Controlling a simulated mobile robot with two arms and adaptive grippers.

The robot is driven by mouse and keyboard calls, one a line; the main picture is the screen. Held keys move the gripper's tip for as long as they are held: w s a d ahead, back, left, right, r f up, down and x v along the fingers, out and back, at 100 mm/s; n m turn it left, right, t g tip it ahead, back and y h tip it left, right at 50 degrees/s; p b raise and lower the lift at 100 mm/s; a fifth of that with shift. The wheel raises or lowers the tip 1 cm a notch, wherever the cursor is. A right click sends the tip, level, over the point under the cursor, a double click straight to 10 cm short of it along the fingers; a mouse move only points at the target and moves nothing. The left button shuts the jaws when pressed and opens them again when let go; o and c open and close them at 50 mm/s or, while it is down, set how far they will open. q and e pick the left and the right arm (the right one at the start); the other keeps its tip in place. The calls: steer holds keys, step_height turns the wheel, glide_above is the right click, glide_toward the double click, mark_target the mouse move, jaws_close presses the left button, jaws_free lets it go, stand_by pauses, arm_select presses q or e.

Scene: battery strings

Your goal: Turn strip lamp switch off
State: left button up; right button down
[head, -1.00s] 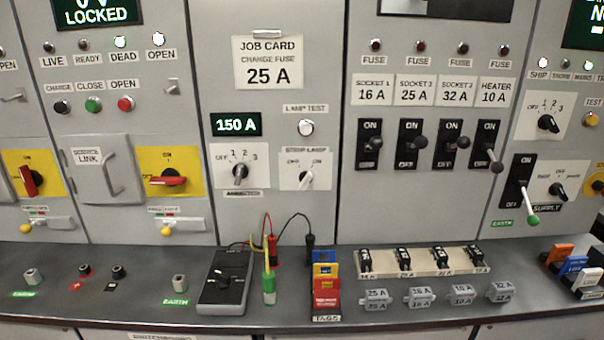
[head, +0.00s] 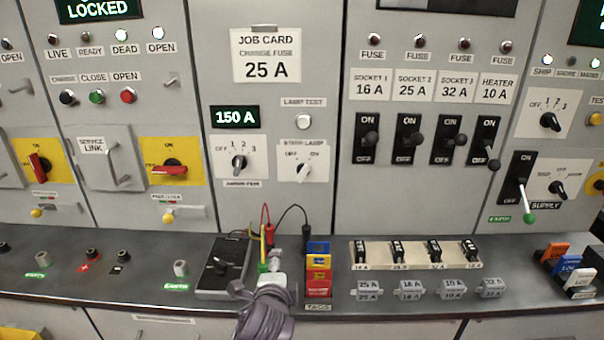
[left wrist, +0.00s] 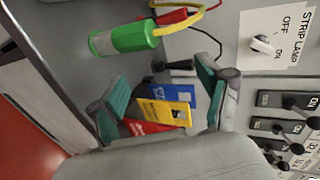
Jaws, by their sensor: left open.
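The strip lamp switch (head: 303,171) is a white knob on a white plate labelled OFF and ON, in the middle panel. Its pointer tilts to the upper right, toward ON. The left wrist view also shows this knob (left wrist: 263,43) at upper right, beside the words STRIP LAMP. My left gripper (head: 273,262) is over the front of the desk, below the switch and apart from it. In the left wrist view its teal-padded fingers (left wrist: 165,90) are spread open, with colored tags showing between them; contact cannot be told. My right gripper is not in view.
A tag rack (head: 318,283) stands just right of my left gripper. A green probe (left wrist: 125,38) with a yellow lead and a dark tester (head: 222,268) are close on its left. Red and black leads (head: 268,222) rise below the switch. The ammeter selector (head: 239,163) sits left of it.

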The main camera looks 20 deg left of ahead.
mark_target(302, 177)
arm_select(q)
steer(key=w+d+r+m+t+y, duration=0.1)
steer(key=w+r+m+t, duration=0.15)
steer(key=w+r, duration=0.35)
steer(key=w+d+r+m+t, duration=0.2)
steer(key=w+r+m, duration=0.15)
steer(key=r, duration=0.35)
steer(key=shift+m, duration=0.3)
steer(key=x, duration=0.8)
steer(key=p+x, duration=0.1)
steer(key=x, duration=0.4)
steer(key=shift+a, duration=0.25)
steer(key=c, duration=1.2)
steer(key=shift+o, duration=0.2)
steer(key=shift+f, duration=0.1)
steer(key=shift+n, duration=0.4)
steer(key=n+b, duration=0.3)
steer(key=n, duration=0.2)
steer(key=shift+f+n, duration=0.15)
steer(key=shift+n, duration=0.25)
steer(key=n+b, duration=0.2)
steer(key=n, duration=0.3)
steer(key=shift+n, duration=0.3)
